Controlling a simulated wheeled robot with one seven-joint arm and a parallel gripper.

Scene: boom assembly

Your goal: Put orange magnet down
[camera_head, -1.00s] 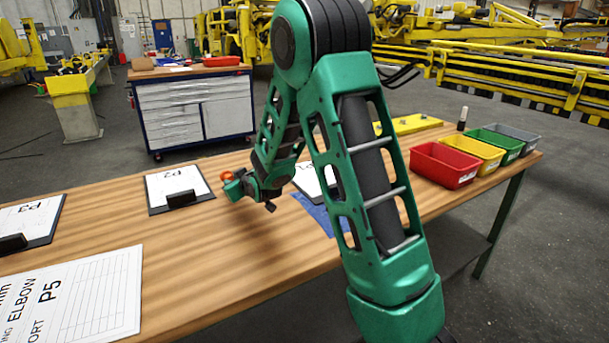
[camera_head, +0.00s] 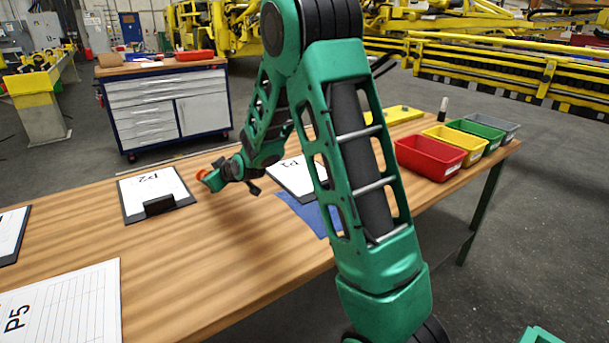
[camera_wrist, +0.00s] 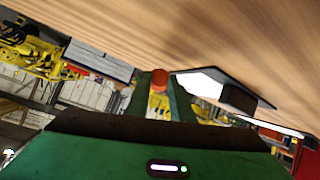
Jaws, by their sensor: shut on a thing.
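The orange magnet (camera_head: 203,174) is a small round piece at the tip of my gripper (camera_head: 213,180). It also shows in the wrist view (camera_wrist: 160,80), between the ends of the two green fingers. My gripper is shut on it and holds it above the wooden table (camera_head: 180,260), close to the right edge of the clipboard marked P2 (camera_head: 150,188). The exact gap between the magnet and the table cannot be told.
Another clipboard (camera_head: 290,176) lies right of my gripper, partly behind my arm, with a blue sheet (camera_head: 308,212) beside it. Red (camera_head: 430,158), yellow (camera_head: 457,143), green and grey bins stand at the right end. A P5 sheet (camera_head: 70,305) lies front left. The table's middle is clear.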

